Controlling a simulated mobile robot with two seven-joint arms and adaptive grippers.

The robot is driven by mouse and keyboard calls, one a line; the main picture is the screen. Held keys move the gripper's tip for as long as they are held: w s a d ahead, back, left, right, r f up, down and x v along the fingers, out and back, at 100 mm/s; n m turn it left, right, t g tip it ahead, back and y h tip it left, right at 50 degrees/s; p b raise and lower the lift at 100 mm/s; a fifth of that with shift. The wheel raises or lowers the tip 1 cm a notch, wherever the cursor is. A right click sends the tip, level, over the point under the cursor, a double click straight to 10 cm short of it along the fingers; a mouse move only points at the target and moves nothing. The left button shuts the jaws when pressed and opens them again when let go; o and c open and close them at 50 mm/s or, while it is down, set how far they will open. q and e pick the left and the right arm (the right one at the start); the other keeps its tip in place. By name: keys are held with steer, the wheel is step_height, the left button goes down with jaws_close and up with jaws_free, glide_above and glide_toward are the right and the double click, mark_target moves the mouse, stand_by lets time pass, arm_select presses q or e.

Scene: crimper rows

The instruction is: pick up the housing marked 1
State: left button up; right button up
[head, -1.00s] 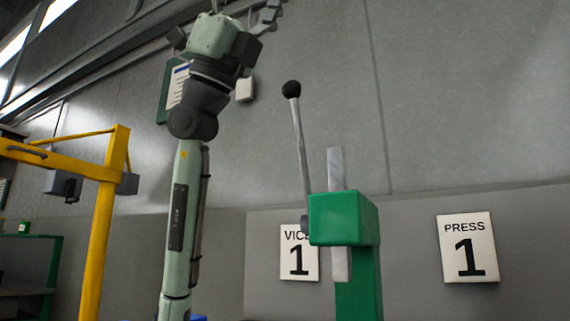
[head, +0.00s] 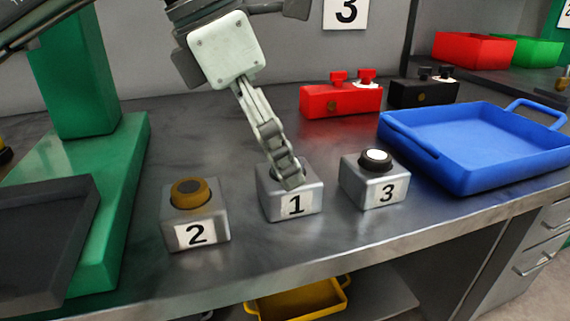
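A grey block with a label 1 (head: 295,206) stands on the bench in the middle of the head view. Something round on its top is mostly hidden behind my gripper finger, so I cannot make out the housing there. My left gripper (head: 287,172) reaches down from the upper left. Its visible finger overlaps the top and upper front of block 1. A second finger is not clear, and I cannot tell whether it touches or holds anything. My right gripper is not in view.
Block 2 (head: 196,234) with a brown round part stands left, block 3 (head: 386,192) with a black-and-white one right. A blue tray (head: 470,172), a red box (head: 341,101) and a black box (head: 424,92) lie behind right. A green base (head: 118,185) bounds the left.

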arm_select(q)
steer(key=x, duration=0.5)
steer(key=shift+w+a+f+p, duration=0.1)
steer(key=shift+w+f+p, duration=0.05)
steer(key=shift+f+p, duration=0.2)
steer(key=shift+r, duration=0.1)
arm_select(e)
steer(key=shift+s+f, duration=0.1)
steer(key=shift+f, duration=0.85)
